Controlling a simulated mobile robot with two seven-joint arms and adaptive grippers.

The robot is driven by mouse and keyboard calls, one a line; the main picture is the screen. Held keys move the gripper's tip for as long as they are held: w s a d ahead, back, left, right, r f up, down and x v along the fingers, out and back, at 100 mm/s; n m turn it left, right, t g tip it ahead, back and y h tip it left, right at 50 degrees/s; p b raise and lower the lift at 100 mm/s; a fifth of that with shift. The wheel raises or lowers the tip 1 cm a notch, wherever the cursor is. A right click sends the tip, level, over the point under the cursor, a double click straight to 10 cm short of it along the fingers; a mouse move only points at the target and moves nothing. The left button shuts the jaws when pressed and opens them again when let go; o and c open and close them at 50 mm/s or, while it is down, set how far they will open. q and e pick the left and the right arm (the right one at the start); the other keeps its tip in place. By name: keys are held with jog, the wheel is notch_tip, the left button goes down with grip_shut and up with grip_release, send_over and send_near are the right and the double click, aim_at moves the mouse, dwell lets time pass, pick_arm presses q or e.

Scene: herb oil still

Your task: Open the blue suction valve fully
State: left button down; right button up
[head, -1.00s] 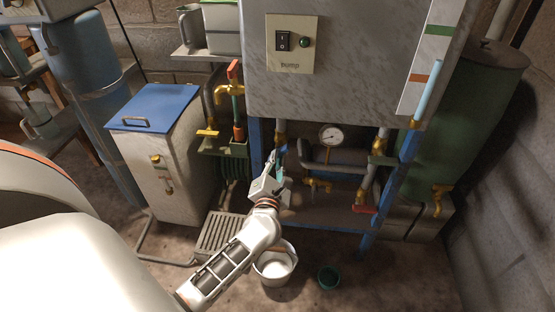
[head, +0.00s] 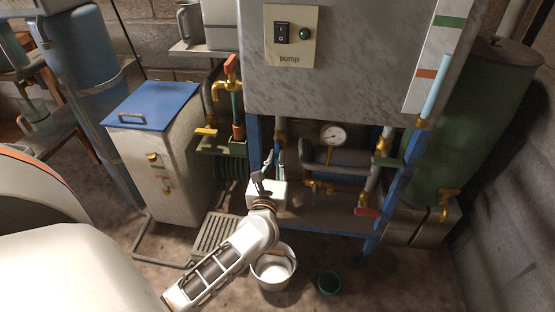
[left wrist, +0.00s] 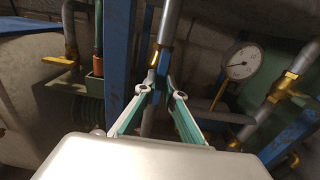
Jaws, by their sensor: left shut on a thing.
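The blue suction valve is mostly hidden; a small blue-grey piece of its handle (left wrist: 150,78) shows at my fingertips in the left wrist view, below a brass fitting on a vertical pipe. My left gripper (head: 275,162) reaches under the grey panel, beside the blue frame post. In the left wrist view its two fingers (left wrist: 159,90) point forward, their tips close around the handle at the pipe. It is shut on that handle. How far the valve is turned I cannot tell. My right gripper is not in view.
A pressure gauge (head: 333,135) and brass taps sit right of my gripper. A red-handled valve (head: 367,212) is at the lower right. A white bucket (head: 274,270) and a green cup (head: 329,283) stand on the floor. The blue frame post (head: 254,150) is close on the left.

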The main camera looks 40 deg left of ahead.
pick_arm(q)
jog(key=shift+n, duration=0.3)
jog(key=c, duration=2.1)
grip_release()
jog(key=shift+c, duration=0.2)
jog(key=v, duration=1.2)
jog(key=shift+s+a, duration=0.1)
